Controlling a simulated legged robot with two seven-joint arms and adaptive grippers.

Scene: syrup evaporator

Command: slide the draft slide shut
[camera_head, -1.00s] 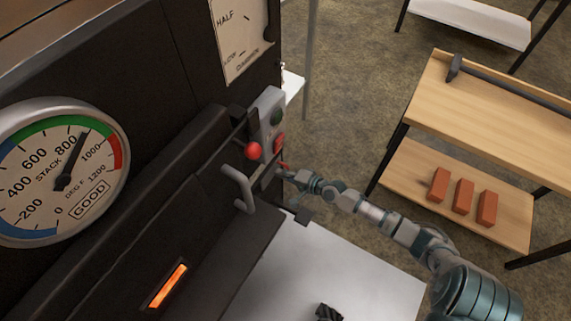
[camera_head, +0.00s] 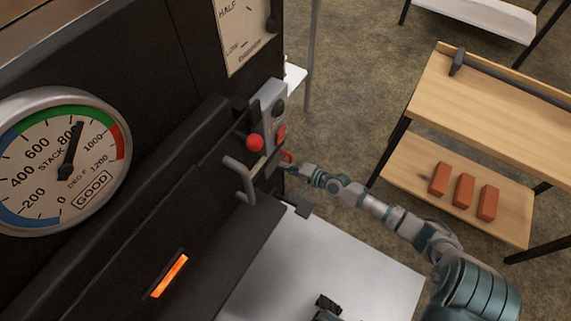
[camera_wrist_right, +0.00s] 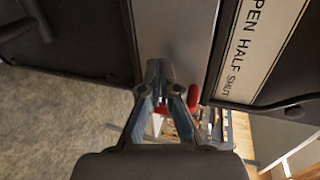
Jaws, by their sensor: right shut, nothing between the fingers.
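In the right wrist view, a bare grey metal plate (camera_wrist_right: 174,40), seemingly the draft slide, runs upward beside a pale label strip (camera_wrist_right: 250,50) reading OPEN HALF SHUT. A red handle (camera_wrist_right: 193,98) shows just right of my right gripper (camera_wrist_right: 163,72), and a bit of red shows between its fingers. The fingers are shut and empty, with their tips in front of the plate; contact cannot be told. In the head view, my right gripper (camera_head: 299,169) is at the evaporator's right edge, beside a red part (camera_head: 287,157). A dark part at the bottom edge seems to be my left gripper (camera_head: 328,304); its jaw is unclear.
The black evaporator front carries a round stack gauge (camera_head: 62,160), a grey bar handle (camera_head: 240,180), a red ball knob (camera_head: 255,143) and a grey button box (camera_head: 270,103). A white surface (camera_head: 330,260) lies below my right arm. A wooden shelf unit (camera_head: 490,105) with bricks stands right.

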